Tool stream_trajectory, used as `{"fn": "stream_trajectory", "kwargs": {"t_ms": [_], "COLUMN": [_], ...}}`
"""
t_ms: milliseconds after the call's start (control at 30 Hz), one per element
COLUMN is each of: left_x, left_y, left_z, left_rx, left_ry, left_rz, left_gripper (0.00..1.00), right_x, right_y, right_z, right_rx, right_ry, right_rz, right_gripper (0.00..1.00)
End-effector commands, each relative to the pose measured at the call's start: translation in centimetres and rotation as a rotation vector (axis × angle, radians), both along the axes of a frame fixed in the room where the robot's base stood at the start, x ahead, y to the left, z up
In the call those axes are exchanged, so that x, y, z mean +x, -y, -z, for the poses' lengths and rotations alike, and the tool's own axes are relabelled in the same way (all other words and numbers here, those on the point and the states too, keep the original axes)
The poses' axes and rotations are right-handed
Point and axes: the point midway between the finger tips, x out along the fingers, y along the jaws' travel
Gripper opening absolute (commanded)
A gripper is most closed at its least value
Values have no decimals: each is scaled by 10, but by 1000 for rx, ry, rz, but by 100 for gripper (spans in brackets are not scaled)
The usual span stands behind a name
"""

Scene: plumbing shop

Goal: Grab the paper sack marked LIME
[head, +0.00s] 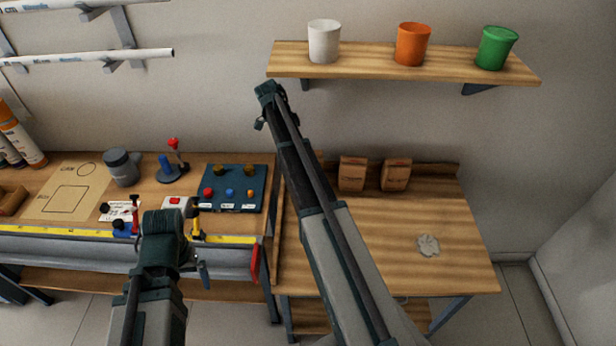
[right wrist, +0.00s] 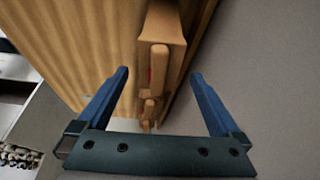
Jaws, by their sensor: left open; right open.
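Two brown paper sacks stand side by side at the back of the right wooden table, a left sack (head: 352,174) and a right sack (head: 396,175). Their print is too small to read, so I cannot tell which is marked LIME. In the right wrist view the tan sacks (right wrist: 163,25) show in line ahead, between and beyond the blue fingers. My right gripper (right wrist: 159,73) is open and empty; in the head view its arm reaches up, left of the sacks. My left gripper (head: 165,225) is open over the left bench's front; its fingertips are unclear.
A wall shelf (head: 290,62) with white, orange and green cups hangs above the sacks. A grey patch (head: 428,245) lies on the right table (head: 460,270), otherwise mostly clear. The left bench holds a grey pot (head: 121,168), a dark board with coloured knobs (head: 234,188) and small tools.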

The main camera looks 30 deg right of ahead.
Motion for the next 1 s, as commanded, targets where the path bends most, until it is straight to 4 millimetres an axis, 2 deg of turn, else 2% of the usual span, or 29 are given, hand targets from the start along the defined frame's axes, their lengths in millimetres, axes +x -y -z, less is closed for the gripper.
{"fn": "stream_trajectory", "kwargs": {"t_ms": [33,200,533,900,1000], "left_x": [0,0,0,0,0], "left_y": [0,0,0,0,0], "left_z": [16,34,39,78,81], "left_rx": [0,0,0,0,0], "left_ry": [0,0,0,0,0], "left_rz": [0,0,0,0,0], "left_gripper": [100,100,100,100,100], "right_x": [-2,-6,-8,-19,-20], "right_y": [3,11,15,35,38], "right_z": [16,34,39,78,81], "right_rx": [0,-1,0,0,0], "right_ry": [0,1,1,0,0], "right_rz": [1,1,0,1,0], "right_gripper": [100,100,100,100,100]}}
